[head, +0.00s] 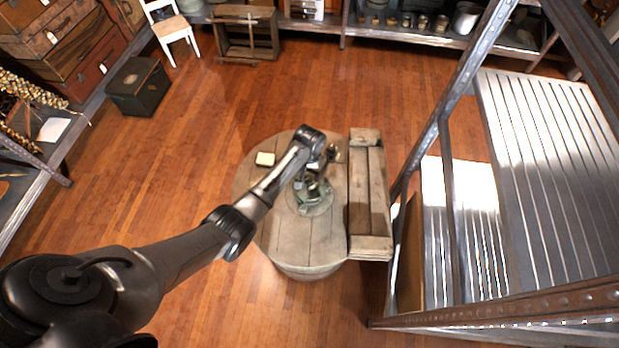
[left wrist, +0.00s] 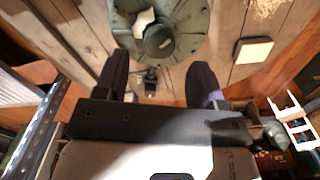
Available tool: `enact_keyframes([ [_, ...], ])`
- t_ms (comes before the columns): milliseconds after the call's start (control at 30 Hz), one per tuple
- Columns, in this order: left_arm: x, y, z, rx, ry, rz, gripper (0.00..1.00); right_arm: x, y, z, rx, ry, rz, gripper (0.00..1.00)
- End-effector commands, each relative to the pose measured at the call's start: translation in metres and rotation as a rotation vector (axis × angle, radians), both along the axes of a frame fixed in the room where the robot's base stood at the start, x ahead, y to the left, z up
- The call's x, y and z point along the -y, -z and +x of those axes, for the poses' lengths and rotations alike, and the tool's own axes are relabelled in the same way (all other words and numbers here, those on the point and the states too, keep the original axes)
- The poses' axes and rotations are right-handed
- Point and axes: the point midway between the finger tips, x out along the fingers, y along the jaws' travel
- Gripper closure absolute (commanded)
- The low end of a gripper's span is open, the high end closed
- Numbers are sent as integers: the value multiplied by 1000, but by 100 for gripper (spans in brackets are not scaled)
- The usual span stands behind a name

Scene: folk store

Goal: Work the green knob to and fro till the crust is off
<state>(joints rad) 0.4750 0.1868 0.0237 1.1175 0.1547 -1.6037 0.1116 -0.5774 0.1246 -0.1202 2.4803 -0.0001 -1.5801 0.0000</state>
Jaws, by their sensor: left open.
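A green, round-based fitting (head: 311,203) stands on the round wooden table top. In the left wrist view its scalloped green base (left wrist: 188,42) shows from above, with a darker green round part (left wrist: 159,42) in the middle that may be the knob. A pale patch (left wrist: 144,20) lies beside that part; I cannot tell whether it is crust. My left gripper (left wrist: 162,68) is open, its two dark fingers apart and pointing towards the fitting, with nothing clearly held. In the head view my left wrist hides part of the fitting. My right gripper is not in view.
A pale yellowish block (head: 265,159) lies on the table (head: 262,185), left of the fitting; it also shows in the wrist view (left wrist: 253,50). A plank bench (head: 369,190) adjoins the table's right side. Metal shelving (head: 460,190) stands further right. The floor to the left is open.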

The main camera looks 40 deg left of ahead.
Motion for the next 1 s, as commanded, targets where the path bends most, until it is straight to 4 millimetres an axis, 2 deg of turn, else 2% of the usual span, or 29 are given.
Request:
enact_keyframes([
  [100, 1, 19, 0, -2, 0, 0, 37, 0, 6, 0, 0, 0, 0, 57],
  [300, 1, 37, 0, 0, 1, -1, 37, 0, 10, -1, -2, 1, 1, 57],
  [767, 0, 44, 0, 1, 1, 0, 37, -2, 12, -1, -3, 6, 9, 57],
  [1000, 0, 44, 0, 1, 1, 0, 58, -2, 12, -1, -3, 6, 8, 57],
])
